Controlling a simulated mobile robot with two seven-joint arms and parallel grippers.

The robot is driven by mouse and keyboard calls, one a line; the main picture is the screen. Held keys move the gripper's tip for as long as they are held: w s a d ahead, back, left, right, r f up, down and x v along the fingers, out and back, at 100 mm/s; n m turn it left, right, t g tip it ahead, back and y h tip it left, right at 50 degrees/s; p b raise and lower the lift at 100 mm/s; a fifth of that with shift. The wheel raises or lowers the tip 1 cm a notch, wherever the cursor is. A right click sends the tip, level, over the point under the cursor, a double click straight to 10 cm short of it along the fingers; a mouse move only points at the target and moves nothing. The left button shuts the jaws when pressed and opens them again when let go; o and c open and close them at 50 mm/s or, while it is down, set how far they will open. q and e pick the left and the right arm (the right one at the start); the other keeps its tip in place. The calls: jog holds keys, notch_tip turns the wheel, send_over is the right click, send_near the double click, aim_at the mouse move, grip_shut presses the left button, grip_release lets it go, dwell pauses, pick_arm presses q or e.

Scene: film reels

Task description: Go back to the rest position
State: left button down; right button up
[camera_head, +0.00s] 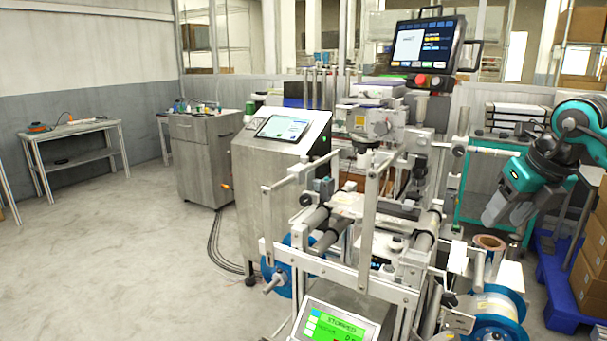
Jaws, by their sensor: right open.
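My right gripper (503,216) hangs at the right of the head view, pointing down and to the left. It is open, and nothing shows between its fingers. It is above and apart from the lower right of the film machine (365,283). A blue reel with a pale roll (497,305) is mounted low at the machine's right side. Another blue reel (280,268) is at its left side, partly hidden by the frame. A copper-coloured roll (490,243) is below my right gripper. My left gripper is not in view.
A screen at the machine's foot (335,325) reads "STOPPED". A grey cabinet with a tilted screen (283,128) stands left of the machine. Cardboard boxes (590,270) on a blue pallet (560,285) are close at the right. The floor (130,265) at the left is clear.

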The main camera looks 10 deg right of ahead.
jog(key=w+a+f+n+y, duration=0.1)
jog(key=a+f+y, duration=0.25)
jog(key=a, duration=0.45)
jog(key=w+a+f+n+y, duration=0.1)
jog(key=a+f+y, duration=0.2)
jog(key=a+f, duration=0.3)
jog(key=s+a+f+m+t+y, duration=0.1)
jog(key=s+a+m+y, duration=0.15)
jog(key=a+y, duration=0.45)
jog(key=s+a+m+t+y, duration=0.1)
jog(key=a+m+y, duration=0.25)
jog(key=a, duration=0.75)
jog(key=s+d+f+m+t+h, duration=0.2)
jog(key=f+m+t+h, duration=0.4)
jog(key=m, duration=0.5)
jog(key=s+d+f+m+t+h, duration=0.25)
jog(key=f+m+t+h, duration=0.2)
jog(key=f+m, duration=0.55)
jog(key=s+d+f+m+g+h, duration=0.2)
jog(key=s+f+m+g+h, duration=0.3)
jog(key=s+f, duration=0.6)
jog(key=m+g, duration=0.1)
jog(key=m, duration=0.1)
jog(key=shift+s+d+f+m, duration=0.15)
jog(key=shift+d+f+m, duration=0.05)
jog(key=shift+f+m, duration=0.1)
jog(key=shift+r, duration=0.1)
